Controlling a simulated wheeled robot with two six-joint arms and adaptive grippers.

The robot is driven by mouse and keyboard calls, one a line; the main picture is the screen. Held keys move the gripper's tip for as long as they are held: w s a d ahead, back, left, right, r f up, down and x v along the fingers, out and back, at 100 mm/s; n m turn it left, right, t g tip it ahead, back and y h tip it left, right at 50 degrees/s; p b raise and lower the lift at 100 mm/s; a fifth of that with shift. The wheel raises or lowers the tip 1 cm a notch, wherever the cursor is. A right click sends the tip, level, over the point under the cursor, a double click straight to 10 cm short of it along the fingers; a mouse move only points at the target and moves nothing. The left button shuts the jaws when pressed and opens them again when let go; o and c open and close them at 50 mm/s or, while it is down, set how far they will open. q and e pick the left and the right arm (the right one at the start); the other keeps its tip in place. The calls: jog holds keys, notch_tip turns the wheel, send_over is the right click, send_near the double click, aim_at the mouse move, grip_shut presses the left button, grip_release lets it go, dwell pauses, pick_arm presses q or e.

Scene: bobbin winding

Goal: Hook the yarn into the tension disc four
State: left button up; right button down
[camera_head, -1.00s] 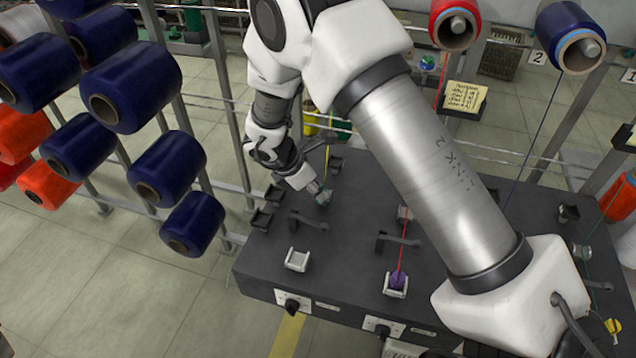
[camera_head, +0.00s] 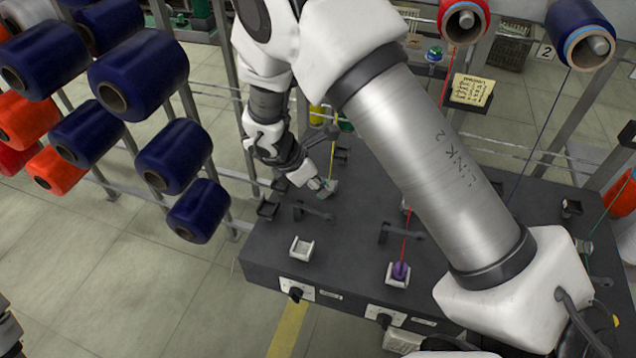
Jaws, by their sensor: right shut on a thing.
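My right gripper (camera_head: 324,187) is small in the head view, low over the far left part of the dark machine top. It is shut on the thin yellow yarn (camera_head: 333,150), which runs down to it from behind. A small greyish part shows at the fingertips. I cannot tell whether it is the tension disc, or whether the yarn touches a disc.
Blue cones (camera_head: 174,157) hang at left. My right arm covers much of the top.

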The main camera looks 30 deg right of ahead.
jog(key=shift+s+a+r+p, duration=0.15)
jog(key=shift+r+p, duration=0.55)
jog(key=shift+r, duration=0.25)
jog(key=shift+s+a+r+p, duration=0.15)
jog(key=shift+r+p, duration=0.55)
jog(key=shift+r, duration=0.25)
